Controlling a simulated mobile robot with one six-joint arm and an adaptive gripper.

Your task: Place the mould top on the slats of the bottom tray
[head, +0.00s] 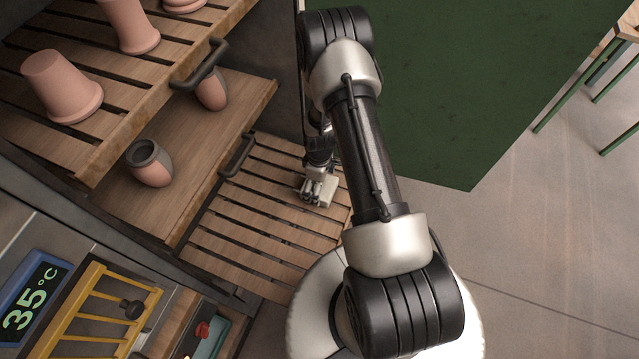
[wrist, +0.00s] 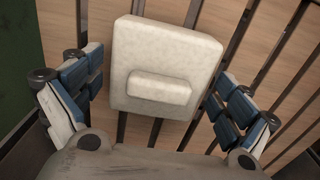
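The mould top is a pale off-white block (wrist: 150,50) with rounded corners and a raised bar-shaped grip. In the wrist view it lies flat on the wooden slats of the bottom tray (head: 258,222). My gripper (head: 318,186) is low over the right part of that tray in the head view. Its two blue-padded fingers are spread wide, one on each side of the block, with the right one very close to its edge. I see no grip on the block. In the head view my gripper and the block are hard to tell apart.
A middle shelf (head: 188,195) beside the bottom tray carries two grey-and-pink pots (head: 150,163) (head: 211,92). A higher slatted tray (head: 118,150) holds pink pots. A dark handle (head: 237,156) stands at the bottom tray's edge. The tray's left slats are bare.

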